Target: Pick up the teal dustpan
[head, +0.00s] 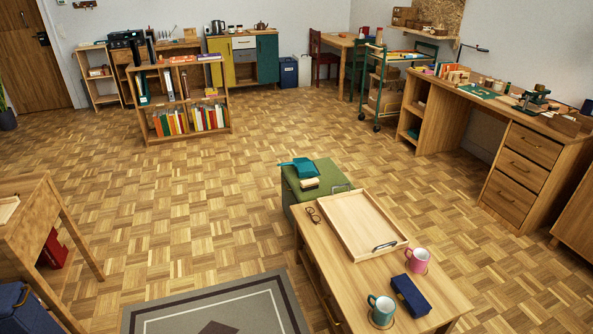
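A teal dustpan (302,168) lies on top of a green box-shaped seat (327,173) at the far end of the low wooden table, its handle pointing left. A small light-coloured object, possibly a brush or block (309,183), lies just in front of it on the same seat. Neither of my grippers shows in the head view.
The low table (345,290) carries a wooden tray (358,252), glasses, a pink mug (417,260), a teal mug (381,310) and a dark blue case (410,296). A grey rug (190,315) lies at front. Parquet floor (200,200) left of the seat is clear.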

